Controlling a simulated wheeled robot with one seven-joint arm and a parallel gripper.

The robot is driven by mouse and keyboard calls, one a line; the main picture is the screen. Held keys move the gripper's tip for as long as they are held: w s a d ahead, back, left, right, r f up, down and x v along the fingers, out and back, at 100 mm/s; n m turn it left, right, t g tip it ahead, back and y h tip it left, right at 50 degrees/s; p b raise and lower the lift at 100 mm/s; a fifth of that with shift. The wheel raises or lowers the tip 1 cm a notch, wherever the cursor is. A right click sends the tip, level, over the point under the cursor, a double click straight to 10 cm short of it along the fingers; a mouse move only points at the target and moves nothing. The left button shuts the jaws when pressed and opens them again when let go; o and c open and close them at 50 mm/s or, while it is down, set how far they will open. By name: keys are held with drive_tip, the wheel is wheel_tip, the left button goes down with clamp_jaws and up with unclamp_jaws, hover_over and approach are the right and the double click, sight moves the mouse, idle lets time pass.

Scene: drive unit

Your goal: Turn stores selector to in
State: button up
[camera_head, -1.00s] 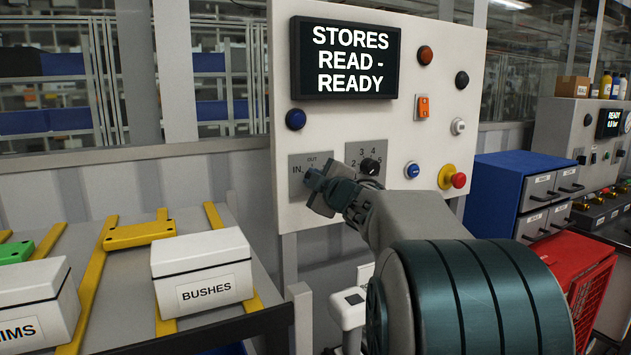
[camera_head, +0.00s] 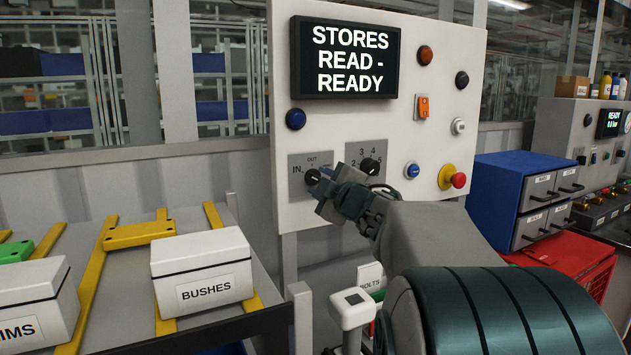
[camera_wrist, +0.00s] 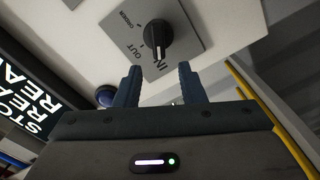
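The stores selector is a black round knob (camera_head: 312,177) on a grey plate (camera_head: 297,190) marked IN and OUT, low on the white panel. In the wrist view the knob (camera_wrist: 158,40) has its white pointer line towards the IN label. In the head view my gripper (camera_head: 322,190) is just below and right of the knob, partly covering the plate.
A display (camera_head: 345,58) reads "STORES READ - READY". A second black knob (camera_head: 369,166) with a numbered plate sits right of the selector. A red emergency button (camera_head: 458,180) and blue button (camera_head: 411,170) are farther right. A BUSHES box (camera_head: 203,270) stands on the left bench.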

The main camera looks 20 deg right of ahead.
drive_tip(key=s, duration=0.9)
drive_tip(key=shift+s+d, duration=0.2)
drive_tip(key=shift+s, duration=0.2)
